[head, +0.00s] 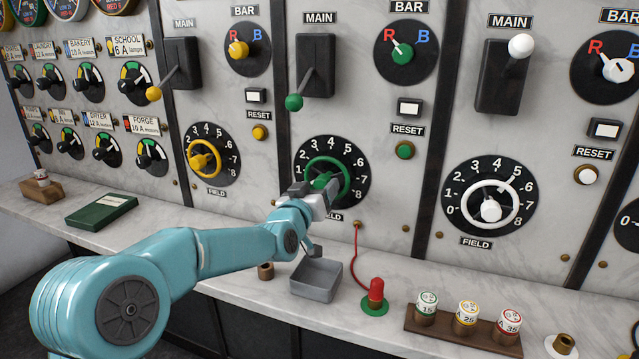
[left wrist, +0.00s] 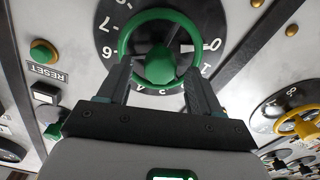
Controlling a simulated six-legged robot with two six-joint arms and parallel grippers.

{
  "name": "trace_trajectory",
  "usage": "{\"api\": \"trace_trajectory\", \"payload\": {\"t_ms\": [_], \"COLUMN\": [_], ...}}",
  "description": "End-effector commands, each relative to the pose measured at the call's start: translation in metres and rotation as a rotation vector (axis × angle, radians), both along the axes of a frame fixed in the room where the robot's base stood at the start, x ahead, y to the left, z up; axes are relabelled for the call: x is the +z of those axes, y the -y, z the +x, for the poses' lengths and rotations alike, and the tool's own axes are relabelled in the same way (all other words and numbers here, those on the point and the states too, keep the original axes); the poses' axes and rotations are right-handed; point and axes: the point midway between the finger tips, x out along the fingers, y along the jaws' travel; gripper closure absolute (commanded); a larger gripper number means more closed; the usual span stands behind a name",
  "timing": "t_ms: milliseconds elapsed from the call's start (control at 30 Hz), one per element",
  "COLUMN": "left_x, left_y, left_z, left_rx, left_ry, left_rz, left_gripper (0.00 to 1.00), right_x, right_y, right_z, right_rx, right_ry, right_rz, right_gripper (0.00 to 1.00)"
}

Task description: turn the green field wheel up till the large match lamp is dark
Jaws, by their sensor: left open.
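The green field wheel (head: 345,181) sits on a black dial numbered in white, above a FIELD label. It also shows in the left wrist view (left wrist: 122,42), where the dial appears upside down. My left gripper (head: 318,197) is at the lower part of the wheel, with its jaws open. In the left wrist view its two fingers (left wrist: 155,82) stand on either side of the green hub, near the rim. Whether they touch it, I cannot tell. A whitish square window (head: 409,107) is above the green RESET button. No lamp marked as the match lamp is identifiable. My right gripper is not in view.
A yellow wheel (head: 204,159) and a white wheel (head: 511,207) flank the green one. On the marble ledge are a grey tray (head: 316,280), a red plug (head: 376,290) with a cable, a numbered-plug rack (head: 462,336) and a green book (head: 101,209).

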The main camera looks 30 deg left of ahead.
Motion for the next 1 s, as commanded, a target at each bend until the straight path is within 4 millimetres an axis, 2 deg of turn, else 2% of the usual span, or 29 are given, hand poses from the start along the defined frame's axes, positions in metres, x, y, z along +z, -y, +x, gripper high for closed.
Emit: {"api": "trace_trajectory", "payload": {"t_ms": [167, 400, 433, 500, 600, 1000], "left_x": [-0.0005, -0.0005, -0.0005, -0.0005, -0.0006, -0.0014], "left_y": [-0.003, -0.0033, -0.0033, -0.0032, -0.0032, -0.0031], "left_z": [0.0122, 0.0129, 0.0129, 0.0128, 0.0127, 0.0127], "left_rx": [0.0, 0.001, 0.001, 0.001, 0.001, 0.0], "left_ry": [-0.001, -0.001, -0.001, -0.001, -0.001, -0.016], "left_rz": [0.0, 0.0, 0.0, 0.0, 0.0, 0.065], "left_gripper": [0.35, 0.35, 0.42, 0.65, 0.92, 0.91], "right_x": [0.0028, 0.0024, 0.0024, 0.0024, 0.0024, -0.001], "right_y": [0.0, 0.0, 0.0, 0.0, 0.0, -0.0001], "right_z": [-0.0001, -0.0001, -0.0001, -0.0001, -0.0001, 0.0], "right_rx": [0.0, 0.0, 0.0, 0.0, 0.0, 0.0], "right_ry": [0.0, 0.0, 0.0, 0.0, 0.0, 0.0], "right_rz": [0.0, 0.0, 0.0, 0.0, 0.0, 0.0], "right_gripper": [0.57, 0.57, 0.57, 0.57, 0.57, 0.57]}}
